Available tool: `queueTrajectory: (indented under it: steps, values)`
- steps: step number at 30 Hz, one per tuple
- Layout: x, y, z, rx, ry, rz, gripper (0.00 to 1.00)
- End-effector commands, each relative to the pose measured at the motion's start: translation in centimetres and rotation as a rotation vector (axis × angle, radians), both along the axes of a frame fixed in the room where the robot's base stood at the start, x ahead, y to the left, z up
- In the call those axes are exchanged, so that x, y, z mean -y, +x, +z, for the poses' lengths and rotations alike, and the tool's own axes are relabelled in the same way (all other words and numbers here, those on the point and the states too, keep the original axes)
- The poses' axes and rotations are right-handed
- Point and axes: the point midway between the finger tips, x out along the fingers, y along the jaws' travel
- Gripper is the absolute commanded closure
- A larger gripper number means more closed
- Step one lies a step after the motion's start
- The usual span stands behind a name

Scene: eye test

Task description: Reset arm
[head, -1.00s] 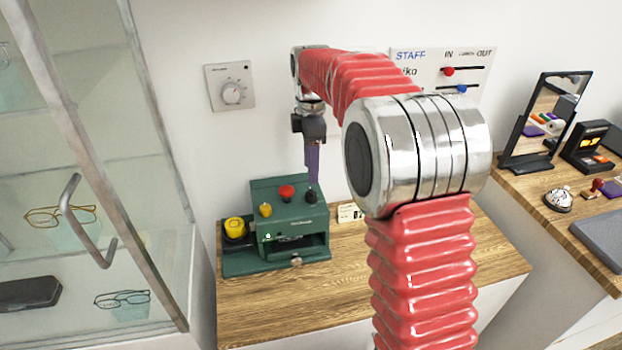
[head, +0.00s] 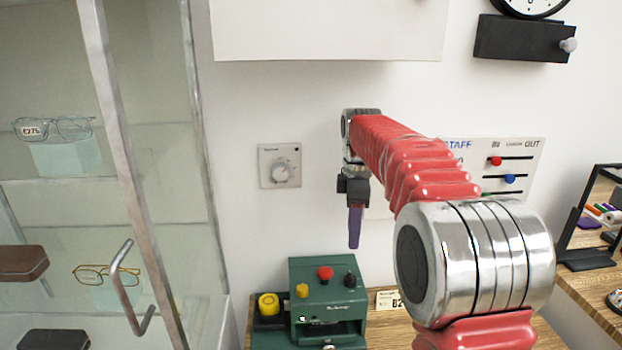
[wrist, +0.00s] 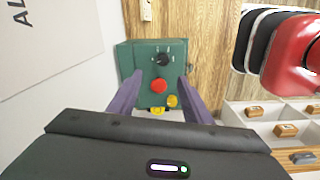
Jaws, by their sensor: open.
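My gripper (head: 355,245) hangs at the end of my red ribbed arm, with its purple fingers pointing down. In the wrist view my gripper (wrist: 157,88) has its two purple fingers apart with nothing held between them. Below it stands a green machine (head: 304,272) on the wooden counter, with a red knob (head: 325,273), a yellow knob (head: 302,291) and a black knob (head: 350,279) on top. In the head view a gap shows between the fingertips and the machine. A larger yellow button (head: 268,304) sits at its left.
A glass cabinet (head: 107,100) with spectacles and a metal handle (head: 122,285) stands at the left. A wall dial (head: 280,166) is left of my gripper. A STAFF board (head: 515,165) is behind my arm. A mirror (head: 590,220) stands on the right counter. Open drawers (wrist: 270,112) show in the wrist view.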

Motion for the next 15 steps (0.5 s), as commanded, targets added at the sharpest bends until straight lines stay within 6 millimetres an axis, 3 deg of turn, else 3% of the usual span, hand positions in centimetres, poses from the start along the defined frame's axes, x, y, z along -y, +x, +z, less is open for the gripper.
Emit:
queueTrajectory:
  steps: [2,7,15]
  values:
    - [0.0,0.4,-0.3,0.015,0.002,-0.076,0.55]
    - [0.0,-0.1,-3.2,0.007,0.006,-0.281,0.55]
    - [0.0,-4.3,-4.8,0.037,0.023,-0.628,0.55]
